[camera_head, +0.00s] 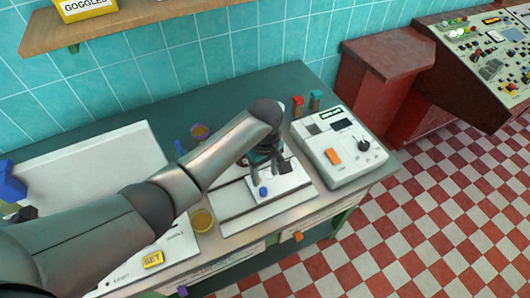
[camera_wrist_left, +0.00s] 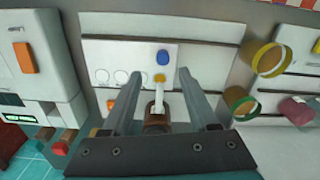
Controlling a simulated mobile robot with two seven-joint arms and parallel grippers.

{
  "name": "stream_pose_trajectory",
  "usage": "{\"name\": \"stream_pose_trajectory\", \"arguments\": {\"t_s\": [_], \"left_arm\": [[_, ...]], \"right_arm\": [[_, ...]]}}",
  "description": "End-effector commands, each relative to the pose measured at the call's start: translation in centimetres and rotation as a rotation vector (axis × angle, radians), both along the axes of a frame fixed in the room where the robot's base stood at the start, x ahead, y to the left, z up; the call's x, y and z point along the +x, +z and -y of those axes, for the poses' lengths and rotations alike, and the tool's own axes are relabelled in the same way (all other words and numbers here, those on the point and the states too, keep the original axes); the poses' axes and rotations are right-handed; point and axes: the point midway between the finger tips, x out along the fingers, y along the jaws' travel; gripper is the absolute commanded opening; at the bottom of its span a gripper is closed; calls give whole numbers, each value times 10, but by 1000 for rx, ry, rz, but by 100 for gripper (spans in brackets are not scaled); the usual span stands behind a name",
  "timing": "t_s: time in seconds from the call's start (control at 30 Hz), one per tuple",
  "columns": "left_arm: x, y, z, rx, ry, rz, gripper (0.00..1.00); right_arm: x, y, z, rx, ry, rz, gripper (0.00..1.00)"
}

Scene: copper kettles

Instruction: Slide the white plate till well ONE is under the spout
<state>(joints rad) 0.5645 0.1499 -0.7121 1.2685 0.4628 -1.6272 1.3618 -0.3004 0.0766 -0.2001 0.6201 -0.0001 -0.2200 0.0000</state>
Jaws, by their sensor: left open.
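The white plate (camera_head: 290,183) lies on a pale railed base (camera_head: 235,212) in the head view, with a blue knob (camera_head: 263,191) near its left end. In the left wrist view the plate (camera_wrist_left: 115,55) shows the blue knob (camera_wrist_left: 162,58) and a row of round wells; I cannot read their labels. My right gripper is not in view.
A white machine (camera_head: 340,150) with an orange button stands right of the base. Amber jars (camera_head: 202,220) and (camera_head: 200,131) stand to its left.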

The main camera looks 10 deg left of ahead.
Motion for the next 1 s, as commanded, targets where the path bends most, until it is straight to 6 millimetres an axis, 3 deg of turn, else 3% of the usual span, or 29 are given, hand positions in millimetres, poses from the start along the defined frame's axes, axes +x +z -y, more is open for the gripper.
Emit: {"name": "stream_pose_trajectory", "arguments": {"t_s": [0.2, 0.4, 1.0], "left_arm": [[1, 48, 0, -2, -1, 4, 60], [0, 72, 0, -2, -1, 3, 60], [0, 77, 0, 0, -1, 1, 60]], "right_arm": [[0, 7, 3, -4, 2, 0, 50], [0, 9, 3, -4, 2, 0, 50], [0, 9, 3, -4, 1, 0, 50]]}}
